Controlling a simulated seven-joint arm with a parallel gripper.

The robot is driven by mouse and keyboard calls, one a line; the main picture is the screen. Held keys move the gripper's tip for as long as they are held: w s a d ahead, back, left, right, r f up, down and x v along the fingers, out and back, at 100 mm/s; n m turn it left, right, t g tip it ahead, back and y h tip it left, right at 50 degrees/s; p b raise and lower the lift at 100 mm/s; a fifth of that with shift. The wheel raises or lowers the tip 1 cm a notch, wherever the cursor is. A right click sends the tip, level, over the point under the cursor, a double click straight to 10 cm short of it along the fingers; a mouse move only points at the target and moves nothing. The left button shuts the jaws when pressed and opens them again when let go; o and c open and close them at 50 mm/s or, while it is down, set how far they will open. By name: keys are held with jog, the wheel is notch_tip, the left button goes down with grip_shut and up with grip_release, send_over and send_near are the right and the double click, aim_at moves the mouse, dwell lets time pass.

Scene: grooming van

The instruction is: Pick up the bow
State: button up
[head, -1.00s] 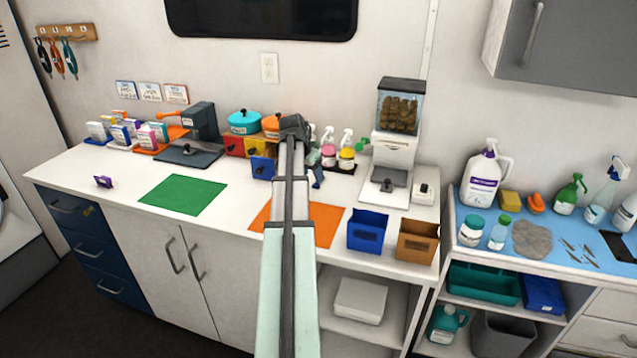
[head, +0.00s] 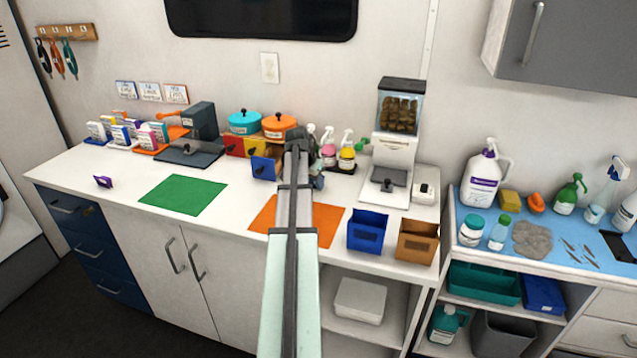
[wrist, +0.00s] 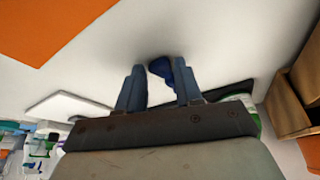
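A dark blue bow (wrist: 160,68) lies on the white counter in the wrist view. It shows between and just beyond the fingertips of my gripper (wrist: 158,78), close to the right finger. The two fingers are apart, and I see no grip on the bow. In the head view my arm reaches over the counter and its wrist hides most of the gripper. A small bluish patch (head: 318,182) shows beside the wrist there; I cannot tell whether it is bow or finger.
An orange mat (head: 328,222) and a green mat (head: 184,195) lie on the counter. A blue bin (head: 367,232) and a brown bin (head: 417,243) stand at the front right. Spray bottles (head: 346,155) and a dispenser (head: 396,150) stand behind. A blue panel (head: 262,168) is left of my wrist.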

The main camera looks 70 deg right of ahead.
grip_shut()
